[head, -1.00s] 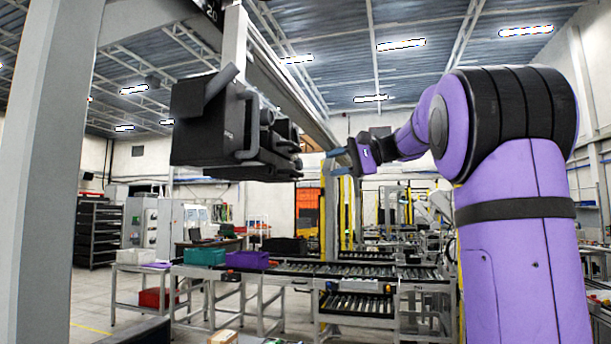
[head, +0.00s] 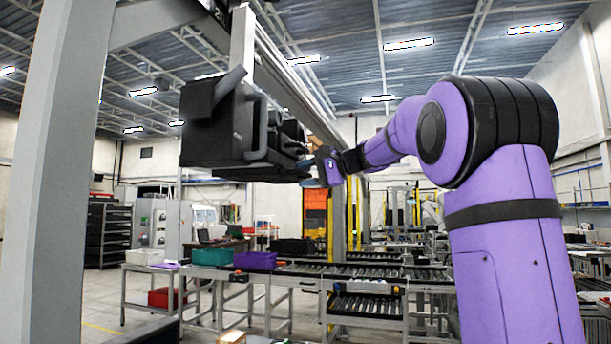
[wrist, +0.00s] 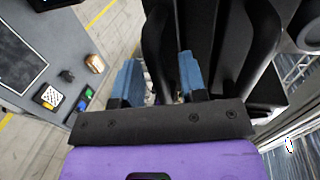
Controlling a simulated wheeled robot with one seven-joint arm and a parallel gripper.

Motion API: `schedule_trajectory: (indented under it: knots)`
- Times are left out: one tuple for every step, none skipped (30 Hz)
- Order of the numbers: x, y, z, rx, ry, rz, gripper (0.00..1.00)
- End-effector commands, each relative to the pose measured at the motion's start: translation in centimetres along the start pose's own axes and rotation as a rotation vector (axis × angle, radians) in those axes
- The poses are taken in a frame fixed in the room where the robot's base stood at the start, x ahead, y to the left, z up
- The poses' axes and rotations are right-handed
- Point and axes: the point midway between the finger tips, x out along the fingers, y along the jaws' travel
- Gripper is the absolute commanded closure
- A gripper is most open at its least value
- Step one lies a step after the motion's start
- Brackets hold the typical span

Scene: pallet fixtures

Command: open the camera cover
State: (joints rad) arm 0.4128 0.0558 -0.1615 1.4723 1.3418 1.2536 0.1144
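The camera (head: 215,125) is a large black box unit hanging from the overhead beam, left of centre in the head view. Black handle-like bars stick out along its right side. Which part is the cover cannot be told clearly. My gripper (head: 308,174) is at the camera's right end. In the wrist view my gripper (wrist: 158,70) has its two blue fingers apart, with a curved black bar (wrist: 157,40) of the camera in front of and between them. Whether the fingers touch the bar cannot be told. A dark panel (wrist: 225,50) fills the view right of it.
A grey post (head: 55,170) stands at the left. Conveyor tables (head: 370,280) with a teal bin (head: 211,256) and a purple bin (head: 255,260) lie below. A grey table (wrist: 30,60) with small items is at the wrist view's left.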

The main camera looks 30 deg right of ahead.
Motion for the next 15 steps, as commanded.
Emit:
schedule_trajectory:
  knots:
    - [0.00, 0.00, 0.00, 0.000, 0.000, 0.000, 0.61]
    - [-0.01, -0.01, 0.01, 0.000, 0.000, 0.000, 0.61]
    - [-0.01, 0.00, 0.01, 0.000, 0.000, 0.000, 0.61]
    - [-0.02, 0.00, 0.01, 0.000, 0.000, 0.000, 0.66]
    - [-0.02, -0.01, 0.01, 0.000, 0.000, 0.000, 0.73]
    - [-0.02, -0.01, 0.01, 0.000, 0.000, 0.000, 0.82]
    - [-0.02, -0.01, 0.01, 0.000, 0.000, 0.000, 0.89]
    - [-0.03, -0.01, 0.01, 0.000, 0.000, 0.000, 0.96]
    - [-0.03, 0.00, 0.01, 0.000, 0.000, 0.000, 1.00]
    - [-0.03, 0.00, 0.01, 0.000, 0.000, 0.000, 1.00]
    - [-0.03, 0.00, 0.01, 0.000, 0.000, 0.000, 1.00]
    - [-0.03, 0.00, 0.01, 0.000, 0.000, 0.000, 1.00]
    - [-0.04, 0.01, 0.01, 0.000, 0.000, 0.000, 1.00]
    - [-0.11, 0.02, 0.01, 0.000, 0.000, 0.000, 1.00]
    - [-0.32, 0.06, 0.00, 0.000, 0.000, 0.000, 1.00]
